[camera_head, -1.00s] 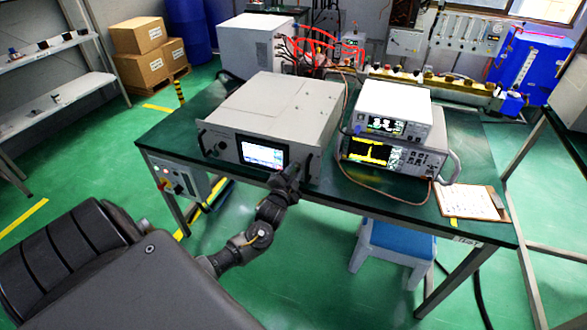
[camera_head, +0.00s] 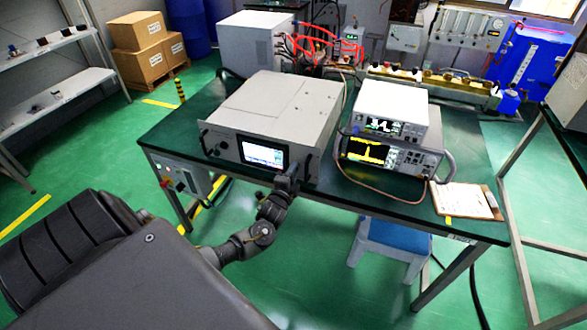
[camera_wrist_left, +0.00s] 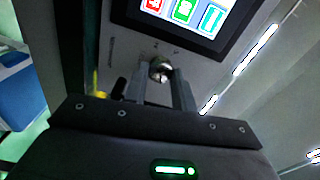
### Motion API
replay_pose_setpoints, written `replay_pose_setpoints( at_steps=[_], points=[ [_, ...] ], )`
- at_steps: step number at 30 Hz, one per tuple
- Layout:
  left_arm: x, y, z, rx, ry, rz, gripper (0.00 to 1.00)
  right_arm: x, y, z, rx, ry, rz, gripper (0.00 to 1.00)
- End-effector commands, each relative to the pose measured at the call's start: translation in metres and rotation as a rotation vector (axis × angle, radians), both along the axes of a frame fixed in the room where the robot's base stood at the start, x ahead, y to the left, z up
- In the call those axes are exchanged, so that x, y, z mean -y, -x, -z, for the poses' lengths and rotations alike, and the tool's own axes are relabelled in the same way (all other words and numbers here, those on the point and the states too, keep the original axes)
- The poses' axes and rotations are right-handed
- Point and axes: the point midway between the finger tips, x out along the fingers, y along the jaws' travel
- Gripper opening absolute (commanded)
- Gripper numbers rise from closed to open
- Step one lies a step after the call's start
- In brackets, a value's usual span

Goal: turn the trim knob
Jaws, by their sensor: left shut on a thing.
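The microwave generator (camera_head: 274,112) is a light grey box on the green table, with a lit screen (camera_head: 263,154) on its front panel. The trim knob (camera_wrist_left: 160,69) is a small round metallic knob below the screen in the left wrist view. My left gripper (camera_wrist_left: 162,77) is shut on the trim knob, with one finger on each side of it. In the head view my left gripper (camera_head: 287,177) is at the right part of the front panel and hides the knob. My right gripper is not in view.
Two stacked instruments (camera_head: 388,157) stand right of the generator, with a cable (camera_head: 370,195) running in front. A clipboard (camera_head: 464,201) lies at the table's right front. A blue-topped stool (camera_head: 392,240) is under the table.

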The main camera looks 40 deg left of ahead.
Motion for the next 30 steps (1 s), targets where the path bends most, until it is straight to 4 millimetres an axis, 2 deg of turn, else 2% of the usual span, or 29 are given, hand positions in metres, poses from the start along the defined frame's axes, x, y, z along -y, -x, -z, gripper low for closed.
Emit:
replay_pose_setpoints(
  at_steps=[12, 13, 15, 24, 30],
  points=[
    [0.0, -0.001, -0.001, 0.0, -0.005, 0.0, 0.04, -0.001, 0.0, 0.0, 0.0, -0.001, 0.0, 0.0],
    [0.0, -0.001, -0.001, 0.0, -0.005, 0.0, 0.29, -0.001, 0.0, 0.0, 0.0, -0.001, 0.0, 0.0],
    [0.0, 0.0, -0.001, 0.0, -0.005, 0.0, 0.35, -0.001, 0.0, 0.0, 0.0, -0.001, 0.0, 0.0],
    [0.001, 0.003, 0.0, 0.0, -0.004, 0.0, 0.35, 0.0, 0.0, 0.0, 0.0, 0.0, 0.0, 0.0],
    [0.01, 0.029, 0.002, -0.002, -0.003, 0.001, 0.35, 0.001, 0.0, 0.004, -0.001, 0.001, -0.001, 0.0]
  ],
)
